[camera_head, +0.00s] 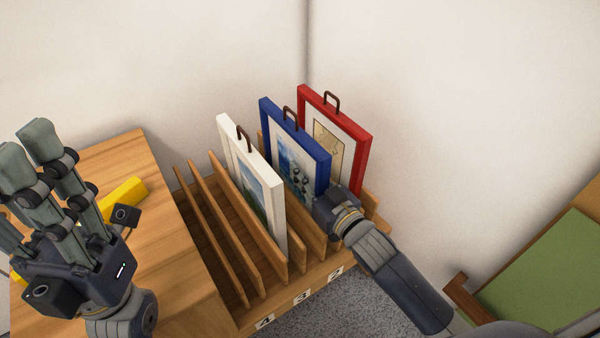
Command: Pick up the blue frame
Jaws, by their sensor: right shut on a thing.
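The blue frame (318,157) stands upright in a slot of the wooden rack (236,289), with a dark handle on top and a blue-toned picture inside. My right gripper (298,180) is at the front of the blue frame, its fingers over the lower picture area, and it is shut on the frame. The hand hides the frame's lower front corner. My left gripper (32,150) is raised at the left, empty, with its fingers pointing up and spread open, away from the rack.
A white frame (272,197) stands left of the blue one and a red frame (362,157) stands right of it. The left slots are empty. A wooden cabinet (165,250) with a yellow object (125,195) adjoins the rack. A green-seated chair (540,270) is at right.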

